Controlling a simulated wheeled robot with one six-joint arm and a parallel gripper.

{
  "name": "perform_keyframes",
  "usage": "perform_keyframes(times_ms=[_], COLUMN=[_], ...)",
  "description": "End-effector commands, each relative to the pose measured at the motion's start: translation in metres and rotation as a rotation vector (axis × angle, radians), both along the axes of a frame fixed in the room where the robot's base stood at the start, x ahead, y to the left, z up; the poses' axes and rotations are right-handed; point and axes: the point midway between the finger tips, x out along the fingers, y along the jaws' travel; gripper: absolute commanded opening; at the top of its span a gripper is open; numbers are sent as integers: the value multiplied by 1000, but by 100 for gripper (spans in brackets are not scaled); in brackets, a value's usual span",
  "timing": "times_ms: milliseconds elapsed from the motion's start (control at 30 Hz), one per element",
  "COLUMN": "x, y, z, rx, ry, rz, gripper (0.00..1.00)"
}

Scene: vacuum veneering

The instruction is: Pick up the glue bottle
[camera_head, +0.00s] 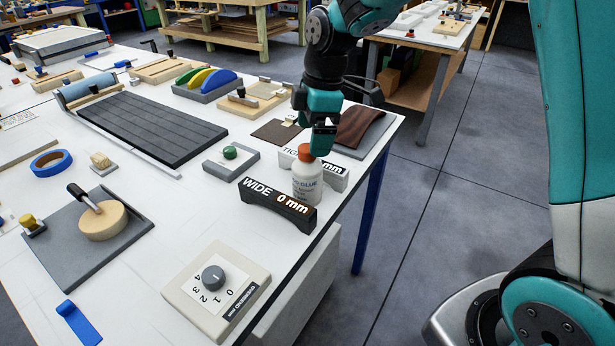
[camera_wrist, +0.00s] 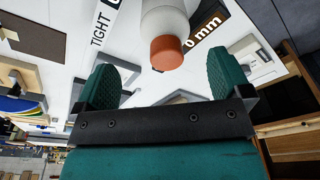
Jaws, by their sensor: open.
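The glue bottle (camera_head: 307,182) is white with an orange cap and stands upright near the table's right edge. It stands between the black "WIDE 0 mm" block (camera_head: 277,205) and the white "TIGHT" block (camera_head: 335,177). My gripper (camera_head: 322,148) is just above and behind the cap in the head view. In the wrist view the bottle (camera_wrist: 165,22) shows at the top, its orange cap ahead of the gap between my two green fingers (camera_wrist: 165,85). The fingers are apart with nothing between them. The bottle's lower part is partly hidden by the black block in the head view.
A dial box (camera_head: 215,289) stands at the table's front right corner. A green-knobbed grey block (camera_head: 231,158) lies left of the bottle. A brown sheet on a grey plate (camera_head: 362,133) lies behind.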

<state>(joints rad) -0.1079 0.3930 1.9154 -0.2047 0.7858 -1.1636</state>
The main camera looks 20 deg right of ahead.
Motion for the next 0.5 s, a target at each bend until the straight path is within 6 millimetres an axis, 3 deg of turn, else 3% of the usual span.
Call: perform_keyframes(times_ms=[267, 500], x=[-1, -4], y=[5, 16], z=[-22, -56], rx=[1, 0], ry=[1, 1], rz=[1, -1], gripper=[96, 96])
